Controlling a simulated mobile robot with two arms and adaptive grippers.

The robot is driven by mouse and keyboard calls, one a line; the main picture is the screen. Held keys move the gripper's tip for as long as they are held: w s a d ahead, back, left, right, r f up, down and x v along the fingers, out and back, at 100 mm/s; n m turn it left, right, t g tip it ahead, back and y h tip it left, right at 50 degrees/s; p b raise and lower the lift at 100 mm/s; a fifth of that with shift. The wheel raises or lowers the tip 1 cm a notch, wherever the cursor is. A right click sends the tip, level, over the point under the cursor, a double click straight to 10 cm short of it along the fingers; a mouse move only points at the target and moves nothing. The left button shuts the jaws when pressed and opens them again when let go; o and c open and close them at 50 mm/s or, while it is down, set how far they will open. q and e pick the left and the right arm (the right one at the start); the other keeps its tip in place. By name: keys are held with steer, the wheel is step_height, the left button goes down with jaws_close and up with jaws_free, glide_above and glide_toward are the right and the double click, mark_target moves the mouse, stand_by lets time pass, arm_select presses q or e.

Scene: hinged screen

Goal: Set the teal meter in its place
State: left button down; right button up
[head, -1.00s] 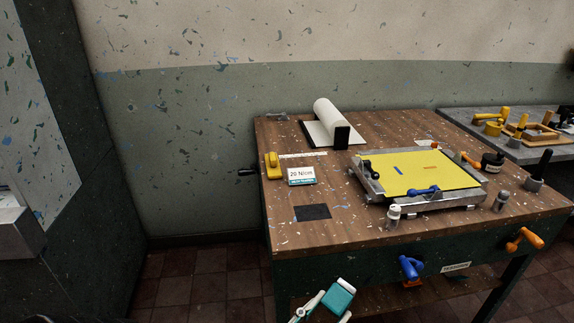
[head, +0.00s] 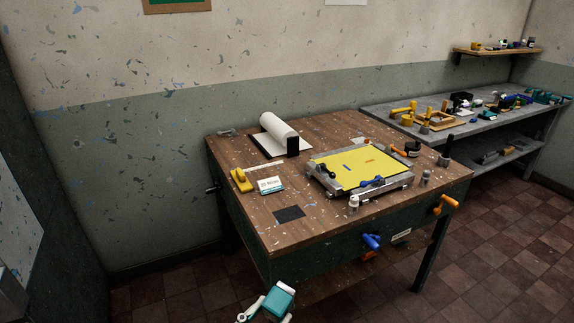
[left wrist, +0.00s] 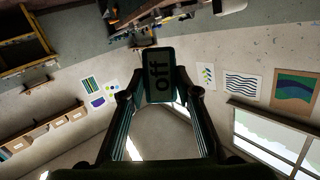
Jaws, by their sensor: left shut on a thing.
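The teal meter (head: 279,300) is in my left gripper (head: 266,308), low in the head view, in front of the workbench's near edge. In the left wrist view the meter (left wrist: 159,76) shows a dark face reading "off", between the two fingers (left wrist: 158,92), which are shut on it. A flat dark square (head: 289,213) lies bare on the wooden bench top (head: 240,205), near its front left. My right gripper is not in view.
A hinged screen frame with a yellow sheet (head: 345,169) stands right of the dark square. Blue (head: 371,242) and orange (head: 446,204) handles stick out from the bench front.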

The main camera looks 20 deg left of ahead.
arm_select(q)
steer(key=f+m+h, duration=0.1)
steer(key=m+g+h, duration=0.1)
steer(key=shift+d+f+g+h, duration=0.25)
steer(key=shift+f+g+h, duration=0.05)
steer(key=shift+f+h, duration=0.1)
steer(key=shift+s+f+m+g+h, duration=0.1)
steer(key=shift+f+m+g+h, duration=0.45)
steer(key=shift+m+g, duration=0.75)
steer(key=shift+s+f+m+g+h, duration=0.1)
steer(key=shift+f+m+g+h, duration=0.1)
steer(key=shift+m+g+h, duration=0.85)
steer(key=shift+s+f+m+g+h, duration=0.1)
steer(key=shift+f+m+g+h, duration=0.3)
steer(key=shift+m+g, duration=1.1)
steer(key=shift+d+g, duration=0.1)
steer(key=shift+g, duration=0.15)
